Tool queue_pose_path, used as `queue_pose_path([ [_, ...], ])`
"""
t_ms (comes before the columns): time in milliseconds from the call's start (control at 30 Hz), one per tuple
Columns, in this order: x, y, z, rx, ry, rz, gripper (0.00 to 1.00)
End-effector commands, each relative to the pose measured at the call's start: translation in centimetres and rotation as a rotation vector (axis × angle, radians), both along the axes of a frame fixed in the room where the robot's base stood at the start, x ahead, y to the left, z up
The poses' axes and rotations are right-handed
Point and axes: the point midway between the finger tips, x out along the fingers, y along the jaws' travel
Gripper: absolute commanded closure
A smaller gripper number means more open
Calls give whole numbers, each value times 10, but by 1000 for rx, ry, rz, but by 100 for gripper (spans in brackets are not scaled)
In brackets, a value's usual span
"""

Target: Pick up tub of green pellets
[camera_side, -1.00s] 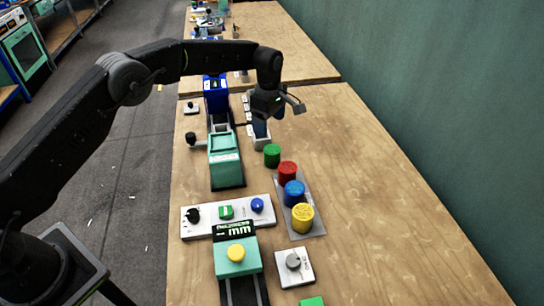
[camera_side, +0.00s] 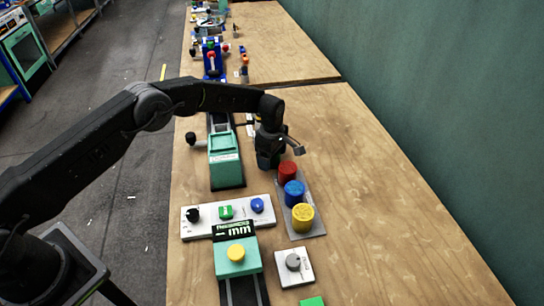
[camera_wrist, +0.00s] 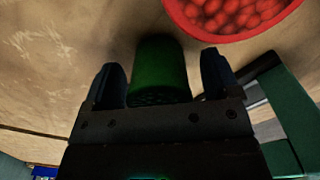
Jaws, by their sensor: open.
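The tub of green pellets (camera_wrist: 160,68) shows dark and shaded in the wrist view, between the two fingers of my gripper (camera_wrist: 161,74). A gap shows on each side of it, wider on the right. In the side view my gripper (camera_side: 268,160) points down just behind and left of the red tub (camera_side: 287,171) and hides the green tub. My gripper is open, with its fingers around the green tub. The red tub, full of red pellets, also shows close by at the top right of the wrist view (camera_wrist: 232,12).
A blue tub (camera_side: 294,193) and a yellow tub (camera_side: 303,217) stand in line with the red one on a grey plate (camera_side: 318,226). A teal press (camera_side: 224,160) stands to the left. A white control panel (camera_side: 192,230) lies in front. The table's right side is clear.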

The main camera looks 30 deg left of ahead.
Motion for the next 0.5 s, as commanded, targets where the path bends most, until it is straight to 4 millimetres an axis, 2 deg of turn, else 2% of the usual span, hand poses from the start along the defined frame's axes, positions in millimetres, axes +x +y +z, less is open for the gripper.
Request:
queue_pose_path([
  [200,0,0,0,0,-1,0,19],
  [500,0,0,0,0,-1,0,48],
])
